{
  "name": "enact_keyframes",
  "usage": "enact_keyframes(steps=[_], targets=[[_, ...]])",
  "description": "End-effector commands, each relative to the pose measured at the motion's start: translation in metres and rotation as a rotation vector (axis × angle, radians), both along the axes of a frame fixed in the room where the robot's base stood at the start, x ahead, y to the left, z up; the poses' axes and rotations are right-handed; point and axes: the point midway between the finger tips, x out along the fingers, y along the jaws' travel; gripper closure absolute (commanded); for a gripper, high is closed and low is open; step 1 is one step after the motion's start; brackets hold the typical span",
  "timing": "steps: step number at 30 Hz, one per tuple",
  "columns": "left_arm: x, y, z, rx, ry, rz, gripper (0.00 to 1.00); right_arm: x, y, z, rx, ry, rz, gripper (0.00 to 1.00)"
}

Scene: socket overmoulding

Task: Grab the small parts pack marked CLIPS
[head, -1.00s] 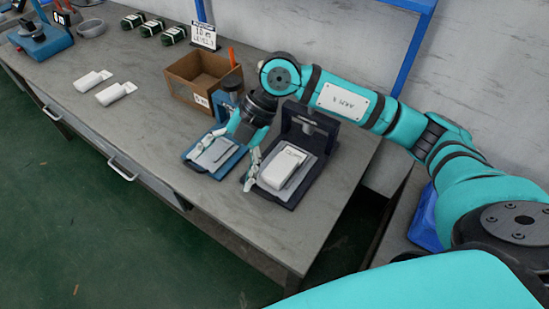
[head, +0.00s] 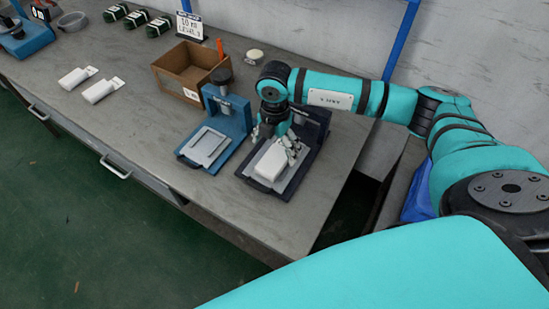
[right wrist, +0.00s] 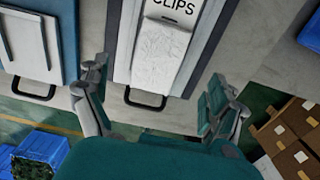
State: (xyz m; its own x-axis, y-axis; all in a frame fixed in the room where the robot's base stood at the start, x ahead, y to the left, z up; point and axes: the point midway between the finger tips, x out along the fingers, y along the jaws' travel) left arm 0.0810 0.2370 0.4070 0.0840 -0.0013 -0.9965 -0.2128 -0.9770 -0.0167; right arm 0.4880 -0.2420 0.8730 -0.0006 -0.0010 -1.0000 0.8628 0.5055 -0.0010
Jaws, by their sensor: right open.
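The white CLIPS pack (head: 269,163) lies on the dark fixture (head: 284,191) near the table's right end. In the right wrist view the pack (right wrist: 165,52) shows the printed word CLIPS at its upper end. My right gripper (head: 275,142) is over the pack, pointing down. In the right wrist view its spread fingers (right wrist: 158,78) stand to either side of the pack's line, with nothing held between them. Whether a finger touches the pack cannot be told. My left gripper is not in view.
A blue press-like fixture (head: 233,124) with a grey plate stands left of the dark one. Behind are a cardboard box (head: 170,85) and a level sign (head: 189,27). Two white packs (head: 76,77) (head: 103,90) lie further left, with green-black bundles (head: 115,12) at the back.

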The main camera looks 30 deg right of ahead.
Motion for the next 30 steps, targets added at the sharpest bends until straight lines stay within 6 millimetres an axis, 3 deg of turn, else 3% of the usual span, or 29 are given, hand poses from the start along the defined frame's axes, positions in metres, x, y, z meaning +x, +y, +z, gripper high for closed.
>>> enact_keyframes(steps=[5,14,22,30], targets=[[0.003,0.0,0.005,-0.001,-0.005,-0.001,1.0,0.0,0.0,-0.011,0.0,0.002,0.001,0.06],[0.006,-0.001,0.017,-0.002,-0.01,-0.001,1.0,0.003,0.0,-0.052,0.001,0.002,0.002,0.06],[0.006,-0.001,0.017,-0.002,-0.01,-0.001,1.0,0.003,-0.001,-0.057,0.001,0.001,0.002,0.06],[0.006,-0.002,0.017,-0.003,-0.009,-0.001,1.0,0.004,-0.001,-0.056,0.001,0.0,0.001,0.38]])
